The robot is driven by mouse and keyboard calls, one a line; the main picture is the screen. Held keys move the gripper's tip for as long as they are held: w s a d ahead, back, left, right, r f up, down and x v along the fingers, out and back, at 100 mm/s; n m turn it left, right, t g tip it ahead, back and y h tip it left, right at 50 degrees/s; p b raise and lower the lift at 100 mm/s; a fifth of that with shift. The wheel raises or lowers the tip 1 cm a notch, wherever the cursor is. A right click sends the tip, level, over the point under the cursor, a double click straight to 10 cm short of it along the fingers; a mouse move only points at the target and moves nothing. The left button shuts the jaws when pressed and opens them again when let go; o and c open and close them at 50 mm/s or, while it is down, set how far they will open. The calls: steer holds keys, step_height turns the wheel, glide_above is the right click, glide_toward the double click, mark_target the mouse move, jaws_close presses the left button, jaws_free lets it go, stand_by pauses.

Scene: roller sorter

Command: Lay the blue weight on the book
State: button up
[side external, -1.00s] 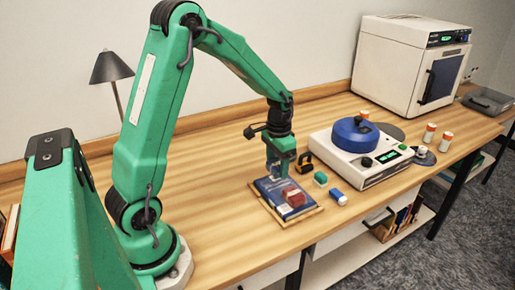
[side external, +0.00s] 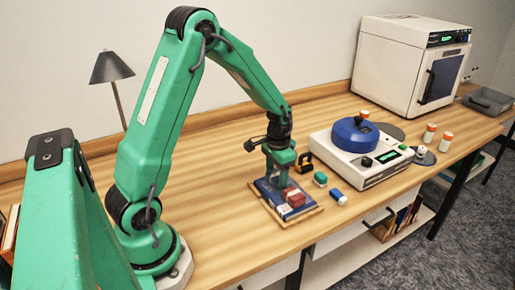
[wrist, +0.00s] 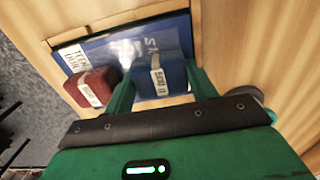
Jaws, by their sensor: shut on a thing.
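The blue weight (wrist: 170,72), a block with a white label, is between the two fingers of my gripper (wrist: 160,95) in the wrist view. My gripper is shut on it. The blue book (wrist: 120,48) lies under it, with white lettering partly hidden by the weight. A red weight (wrist: 92,87) with a white label sits on the book to the left of the blue one. In the side view my gripper (side external: 281,184) is low over the book (side external: 262,186), beside the red weight (side external: 295,198). I cannot tell whether the blue weight touches the cover.
A green block (side external: 320,179), a blue-and-white block (side external: 338,197) and a black-and-yellow item (side external: 305,158) stand right of the book. A white device with a round blue top (side external: 355,132) is behind them. A white oven-like box (side external: 410,65) stands farther back. The table's front edge is near.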

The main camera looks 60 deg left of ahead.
mark_target(277, 174)
steer(key=shift+f, duration=0.1)
steer(key=o, duration=1.3)
steer(key=shift+o, duration=0.2)
step_height(277, 174, up, 12)
